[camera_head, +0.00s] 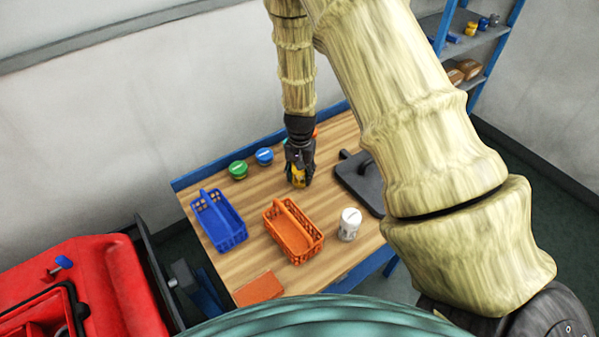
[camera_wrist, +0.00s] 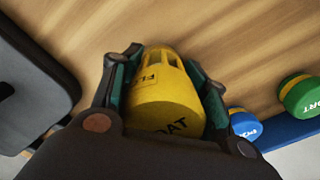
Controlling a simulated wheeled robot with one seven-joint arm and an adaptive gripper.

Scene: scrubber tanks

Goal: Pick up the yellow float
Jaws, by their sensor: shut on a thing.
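The yellow float (camera_wrist: 165,105) has dark lettering and a caged end. It sits between the two fingers of my gripper (camera_wrist: 165,85) in the wrist view, with the fingers against its sides. In the head view my gripper (camera_head: 299,172) points down over the back part of the wooden table, and the float (camera_head: 297,178) shows yellow between the fingers. The gripper is shut on the float. Its lower end is partly hidden by the fingers, and I cannot tell whether it touches the table.
The table (camera_head: 250,205) also holds a green-topped container (camera_head: 238,169), a blue-topped container (camera_head: 264,156), a blue basket (camera_head: 218,220), an orange basket (camera_head: 293,231), a white bottle (camera_head: 349,224) and an orange pad (camera_head: 258,289). A dark plate with a handle (camera_head: 361,183) lies right of the gripper.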

